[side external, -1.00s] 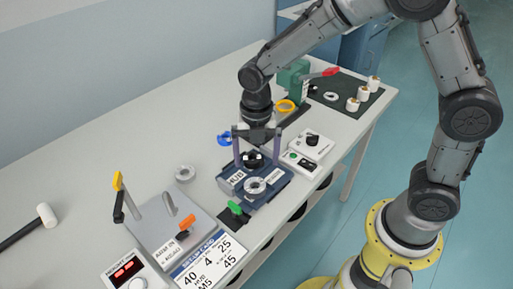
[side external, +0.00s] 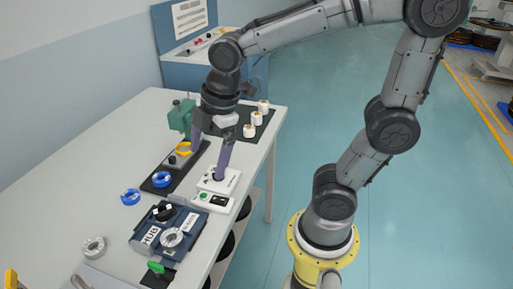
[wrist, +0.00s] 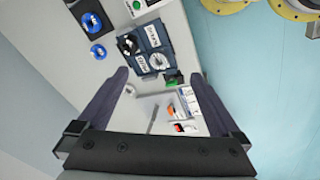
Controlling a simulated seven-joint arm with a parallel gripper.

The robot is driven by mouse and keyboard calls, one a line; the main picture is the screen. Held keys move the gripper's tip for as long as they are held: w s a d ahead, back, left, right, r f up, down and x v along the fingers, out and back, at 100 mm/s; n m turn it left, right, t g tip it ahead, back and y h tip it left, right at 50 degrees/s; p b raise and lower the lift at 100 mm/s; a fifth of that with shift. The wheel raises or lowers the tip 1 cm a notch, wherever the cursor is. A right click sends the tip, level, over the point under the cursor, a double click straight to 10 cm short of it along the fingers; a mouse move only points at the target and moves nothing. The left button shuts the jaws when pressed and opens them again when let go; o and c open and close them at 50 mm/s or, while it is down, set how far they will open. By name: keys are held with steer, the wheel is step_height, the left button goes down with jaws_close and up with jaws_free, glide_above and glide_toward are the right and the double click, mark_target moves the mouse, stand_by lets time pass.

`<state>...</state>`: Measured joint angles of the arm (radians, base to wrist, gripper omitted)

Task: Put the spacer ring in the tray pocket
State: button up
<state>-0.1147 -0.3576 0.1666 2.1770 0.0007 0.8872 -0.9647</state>
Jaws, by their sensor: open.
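The blue-grey tray (side external: 150,222) lies on the table with two labelled pockets. A pale ring, seemingly the spacer ring (side external: 172,238), sits in the nearer pocket, seemingly flat; it also shows in the wrist view (wrist: 157,62). A black hub (side external: 162,212) stands in the other pocket, whose label reads HUB. A second pale grey ring (side external: 93,247) lies on the table left of the tray. My gripper (side external: 207,164) is open and empty, behind the tray, above the area of the white control box and black fixture.
A white box with a black knob (side external: 219,177) is close under my right finger. A black fixture (side external: 160,182) holds a blue ring and a yellow ring. Another blue ring (side external: 130,197) lies loose. Behind stand a green device (side external: 181,116) and several white rolls on a dark mat.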

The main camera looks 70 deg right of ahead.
steer(key=s+d+r+m+t, duration=0.1)
steer(key=s+d+m+t, duration=0.1)
steer(key=s+m, duration=0.8)
steer(key=shift+d+r+m+t, duration=0.3)
steer(key=shift+d+m, duration=0.2)
steer(key=shift+m, duration=0.7)
